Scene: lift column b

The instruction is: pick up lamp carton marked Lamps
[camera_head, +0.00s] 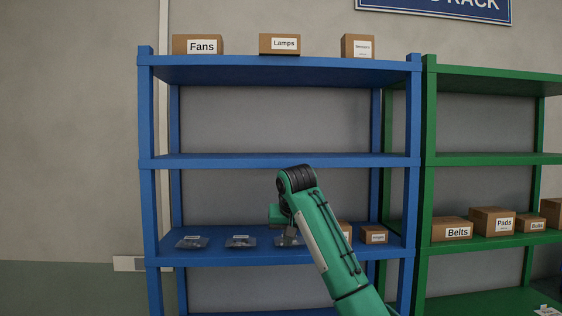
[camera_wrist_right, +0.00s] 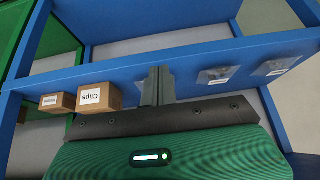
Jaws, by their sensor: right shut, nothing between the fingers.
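The lamp carton marked Lamps (camera_head: 280,44) is a small brown box with a white label, standing on the top board of the blue rack (camera_head: 280,66). My right gripper (camera_head: 290,238) is far below it, in front of a lower shelf of the same rack. Its fingers also show in the right wrist view (camera_wrist_right: 157,86), closed together with nothing between them. The Lamps carton does not show in the right wrist view. My left gripper is in neither view.
Cartons marked Fans (camera_head: 198,45) and a smaller one (camera_head: 358,46) flank the Lamps carton with gaps between. The lower shelf holds flat packs (camera_head: 192,242) and a Clips carton (camera_wrist_right: 97,97). A green rack (camera_head: 430,160) adjoins at right. The blue rack's middle shelf is empty.

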